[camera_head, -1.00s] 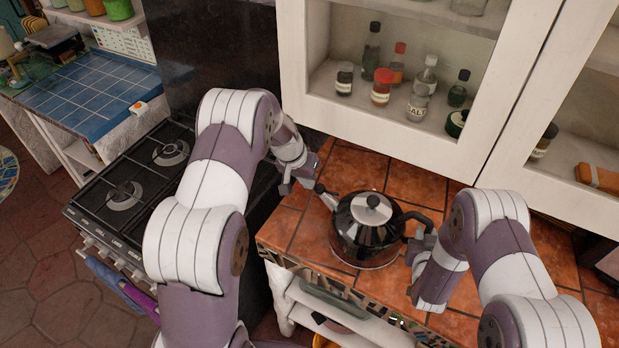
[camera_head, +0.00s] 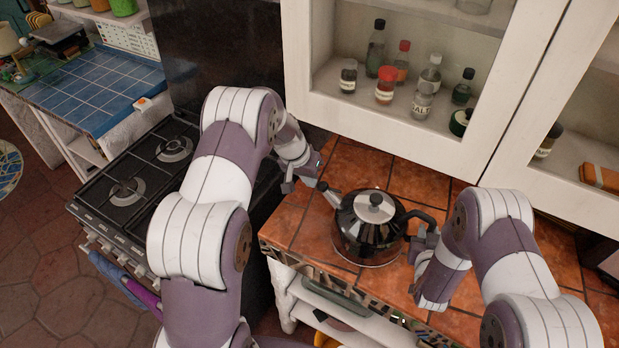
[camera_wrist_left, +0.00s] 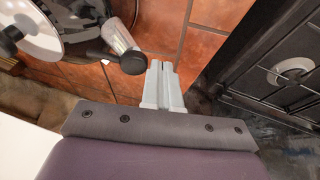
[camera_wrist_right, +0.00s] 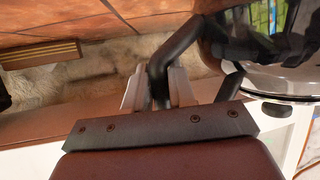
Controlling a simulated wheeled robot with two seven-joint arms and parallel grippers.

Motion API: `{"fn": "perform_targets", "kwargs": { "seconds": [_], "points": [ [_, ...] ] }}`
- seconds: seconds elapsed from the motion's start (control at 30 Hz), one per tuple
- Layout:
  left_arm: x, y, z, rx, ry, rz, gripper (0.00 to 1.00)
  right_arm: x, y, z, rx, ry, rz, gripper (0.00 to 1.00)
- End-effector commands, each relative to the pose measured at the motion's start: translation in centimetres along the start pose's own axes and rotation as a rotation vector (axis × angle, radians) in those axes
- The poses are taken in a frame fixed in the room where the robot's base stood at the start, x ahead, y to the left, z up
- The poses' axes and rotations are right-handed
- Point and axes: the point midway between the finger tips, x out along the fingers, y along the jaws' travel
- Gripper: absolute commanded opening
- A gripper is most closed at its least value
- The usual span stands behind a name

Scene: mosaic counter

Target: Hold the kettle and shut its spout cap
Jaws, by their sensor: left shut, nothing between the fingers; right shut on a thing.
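The black kettle (camera_head: 366,232) with a steel lid stands upright on the orange tiled counter (camera_head: 345,172). Its spout points left toward my left gripper, and its black handle (camera_head: 418,216) arches to the right. My left gripper (camera_head: 305,184) is shut and empty beside the spout tip. In the left wrist view, the fingertips (camera_wrist_left: 162,68) are close to the dark spout cap (camera_wrist_left: 132,62); I cannot tell whether they touch. The cap appears to be over the spout's end. My right gripper (camera_head: 420,238) is shut on the handle, which shows between its fingers in the right wrist view (camera_wrist_right: 172,60).
A white wall cabinet (camera_head: 400,125) with several small bottles hangs over the back of the counter. A black gas stove (camera_head: 135,180) stands to the left, beyond a gap. The counter's front edge is close to the kettle. Free tiles lie behind the kettle.

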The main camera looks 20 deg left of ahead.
Motion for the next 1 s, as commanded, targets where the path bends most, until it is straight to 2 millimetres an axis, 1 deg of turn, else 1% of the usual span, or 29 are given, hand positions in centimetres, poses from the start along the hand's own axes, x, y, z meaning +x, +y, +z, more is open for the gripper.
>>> {"fn": "perform_targets", "kwargs": {
  "seconds": [0.03, 0.57, 1.0],
  "points": [
    [0.1, 0.0, 0.0, 0.0, 0.0, 0.0, 0.0, -0.2, 0.0, 0.8, -0.004, -0.019, -0.002, 0.0],
    [0.1, 0.1, 0.0, 0.0, 0.0, 0.0, 0.0, -0.2, 0.0, 0.8, -0.004, -0.019, -0.002, 0.0],
    [0.0, 1.8, 0.1, 0.0, -0.003, 0.003, 0.0, -0.2, -0.2, 0.7, -0.007, -0.017, -0.006, 0.0]
  ]
}}
